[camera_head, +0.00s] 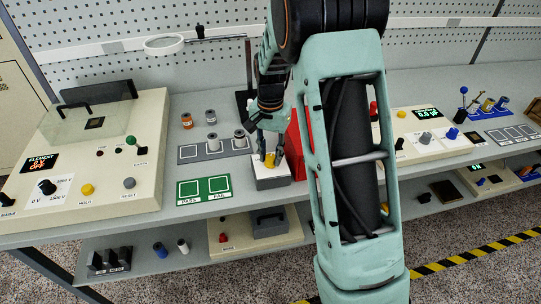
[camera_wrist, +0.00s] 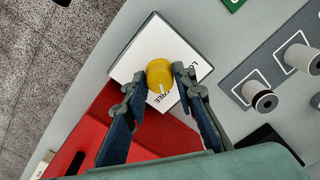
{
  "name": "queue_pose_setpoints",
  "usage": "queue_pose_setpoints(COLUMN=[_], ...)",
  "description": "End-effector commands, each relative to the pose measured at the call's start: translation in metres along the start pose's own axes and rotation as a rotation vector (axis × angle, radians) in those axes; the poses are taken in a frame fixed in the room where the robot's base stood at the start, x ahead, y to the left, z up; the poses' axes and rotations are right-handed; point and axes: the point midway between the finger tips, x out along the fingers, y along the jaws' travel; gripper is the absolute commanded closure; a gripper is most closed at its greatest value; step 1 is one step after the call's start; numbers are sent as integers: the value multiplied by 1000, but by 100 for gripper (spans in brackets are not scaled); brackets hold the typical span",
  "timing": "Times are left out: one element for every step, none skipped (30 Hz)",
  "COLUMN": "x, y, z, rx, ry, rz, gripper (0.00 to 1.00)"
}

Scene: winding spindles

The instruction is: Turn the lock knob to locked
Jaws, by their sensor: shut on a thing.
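The yellow lock knob (camera_wrist: 158,73) sits on a white-topped block (camera_wrist: 150,45). Its short white mark points toward the printed word FREE; a second label, partly covered by a finger, starts with LO. In the head view the knob (camera_head: 271,160) shows at the tip of my gripper, on top of the small block (camera_head: 271,183). My gripper (camera_wrist: 156,82) has one finger on each side of the knob and is shut on it. The finger pads partly hide the block's top. The exact contact points are hard to see.
A red body (camera_wrist: 90,130) adjoins the block. A grey tray with spools (camera_head: 212,151) lies behind it, and a green PASS/FAIL mat (camera_head: 204,189) lies to the left. A large console (camera_head: 110,190) stands far left. My arm hides part of the bench.

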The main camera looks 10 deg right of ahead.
Motion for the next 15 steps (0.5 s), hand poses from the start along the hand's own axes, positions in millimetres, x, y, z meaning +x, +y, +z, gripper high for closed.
queue_pose_setpoints(x=[1, 1, 1, 1, 1, 1, 1, 1, 1, 0, 0, 0, 0, 0, 0], y=[0, 0, 0, 0, 0, 0, 0, 0, 0, 0, 0, 0, 0, 0, 0], z=[-1, -1, 0, 0, 0, -1, -1, -1, -1, -1, -1, -1, -1, -1, -1], rx=[-38, -65, -102, -130, -159, -197, -226, -255, -292, -321, -350, -389, -417, -446, -483], ry=[1, 1, 0, 0, 1, 1, 2, 2, 2, 2, 2, 2, 2, 2, 2], rz=[-1, -1, -2, -2, -2, -1, -1, -1, -2, -2, -2, -2, -2, -2, -1], gripper=[99, 99, 99, 99, 99, 99, 99, 99, 99, 99, 99, 99, 99, 99, 99])
